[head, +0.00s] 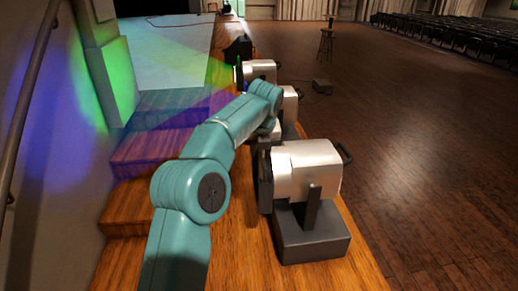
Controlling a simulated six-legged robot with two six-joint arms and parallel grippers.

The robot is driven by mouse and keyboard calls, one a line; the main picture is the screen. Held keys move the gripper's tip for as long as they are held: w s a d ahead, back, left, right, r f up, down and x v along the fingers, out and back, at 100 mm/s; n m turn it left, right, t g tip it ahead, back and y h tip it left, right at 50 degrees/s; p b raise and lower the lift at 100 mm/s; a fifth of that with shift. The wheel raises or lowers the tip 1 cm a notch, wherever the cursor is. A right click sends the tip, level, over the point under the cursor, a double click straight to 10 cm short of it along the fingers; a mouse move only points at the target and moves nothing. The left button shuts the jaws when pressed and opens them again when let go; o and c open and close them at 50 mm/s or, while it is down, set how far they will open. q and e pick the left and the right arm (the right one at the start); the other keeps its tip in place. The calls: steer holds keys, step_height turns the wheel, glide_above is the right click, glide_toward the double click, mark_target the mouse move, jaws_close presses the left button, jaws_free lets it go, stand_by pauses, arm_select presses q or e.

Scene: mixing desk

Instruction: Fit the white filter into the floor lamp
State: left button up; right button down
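A silver floor lamp (305,165) on a dark grey base stands closest to me on the wooden ledge, with a dark frame (264,182) on its left side. A second silver lamp (291,103) and a third (260,68) stand behind it in a row. My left arm reaches up from the bottom and bends down beside the second lamp. My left gripper (264,138) is small and mostly hidden there, between the arm and the nearest lamp. Its fingers cannot be made out. I cannot make out a white filter. My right gripper is not in view.
Wooden steps (150,150) and a wall with a handrail (32,80) are on the left. A dark box (238,50) stands beyond the lamps. The wooden floor (430,150) to the right is largely open, with a stool (326,45) and rows of seats farther back.

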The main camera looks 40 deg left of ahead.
arm_select(q)
steer(key=shift+w+d+r, duration=0.1)
steer(key=shift+w+d, duration=0.1)
